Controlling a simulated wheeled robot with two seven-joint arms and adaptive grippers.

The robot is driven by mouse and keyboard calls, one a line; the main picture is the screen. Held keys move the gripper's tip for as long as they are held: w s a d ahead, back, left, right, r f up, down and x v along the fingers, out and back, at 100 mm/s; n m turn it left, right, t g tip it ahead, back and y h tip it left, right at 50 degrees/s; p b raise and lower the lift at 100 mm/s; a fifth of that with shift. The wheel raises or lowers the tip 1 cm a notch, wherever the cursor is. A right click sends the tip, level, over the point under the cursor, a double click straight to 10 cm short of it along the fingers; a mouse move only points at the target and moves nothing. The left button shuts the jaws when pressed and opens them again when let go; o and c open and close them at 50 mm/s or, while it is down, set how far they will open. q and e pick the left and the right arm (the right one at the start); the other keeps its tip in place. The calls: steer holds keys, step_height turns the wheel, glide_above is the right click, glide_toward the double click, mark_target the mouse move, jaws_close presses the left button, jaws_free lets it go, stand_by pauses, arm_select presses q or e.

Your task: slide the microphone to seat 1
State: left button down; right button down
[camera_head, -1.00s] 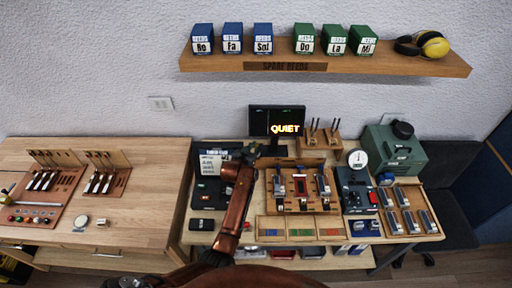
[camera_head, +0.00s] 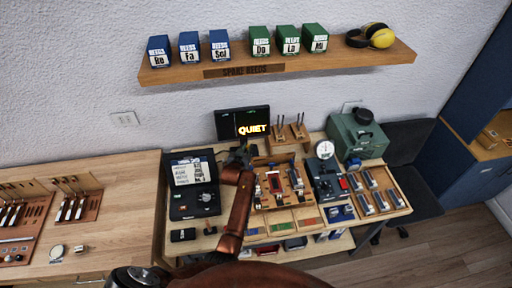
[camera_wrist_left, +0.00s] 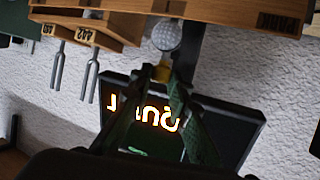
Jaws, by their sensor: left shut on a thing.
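The microphone (camera_wrist_left: 167,36) shows in the left wrist view as a round silver mesh head with a brass-coloured part below it. My left gripper (camera_wrist_left: 174,80) has its dark fingers shut at that brass part. In the head view my left gripper (camera_head: 243,155) is between the QUIET display (camera_head: 243,124) and the wooden action rack (camera_head: 261,202), at the rack's back left. The microphone cannot be made out there, and the seat marks are too small to tell. My right gripper is not in view.
Two tuning forks (camera_wrist_left: 90,78) hang from a wooden holder near the microphone in the wrist view. A gauge unit (camera_head: 325,178) and a green box (camera_head: 357,138) stand to the right.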

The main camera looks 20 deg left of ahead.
arm_select(q)
steer(key=shift+d, duration=0.1)
steer(key=c, duration=2.1)
jaws_free()
steer(key=shift+w+d, duration=0.1)
steer(key=shift+r, duration=0.25)
step_height(320, 180, up, 10)
steer(key=shift+f, duration=0.25)
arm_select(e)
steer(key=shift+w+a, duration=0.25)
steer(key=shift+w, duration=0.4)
